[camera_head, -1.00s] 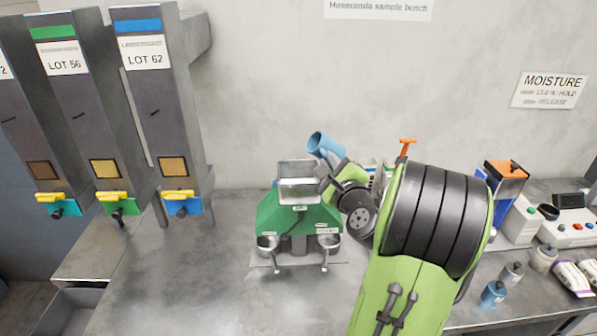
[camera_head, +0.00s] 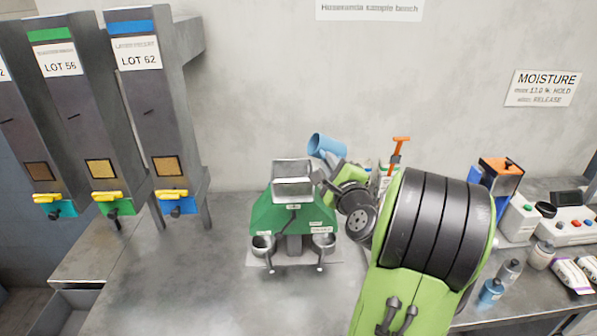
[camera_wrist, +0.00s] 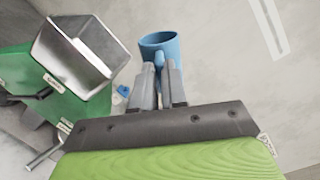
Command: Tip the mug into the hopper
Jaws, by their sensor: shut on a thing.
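A blue mug (camera_head: 326,146) is held in the air, tilted, just above and to the right of the hopper in the head view. The hopper (camera_head: 292,170) is a square grey metal funnel on top of a green divider (camera_head: 278,212) that stands on the bench. My gripper (camera_wrist: 163,72) is shut on the mug, with its fingers at the mug's handle side. In the wrist view the mug (camera_wrist: 160,45) is right of the hopper (camera_wrist: 80,58), apart from it. The mug's contents are hidden.
Two metal cups (camera_head: 263,245) sit at the divider's base. Lot bins with yellow handles (camera_head: 170,193) stand at the left. Bottles (camera_head: 491,291) and a moisture device (camera_head: 570,231) are at the right. The bench between bins and divider is clear.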

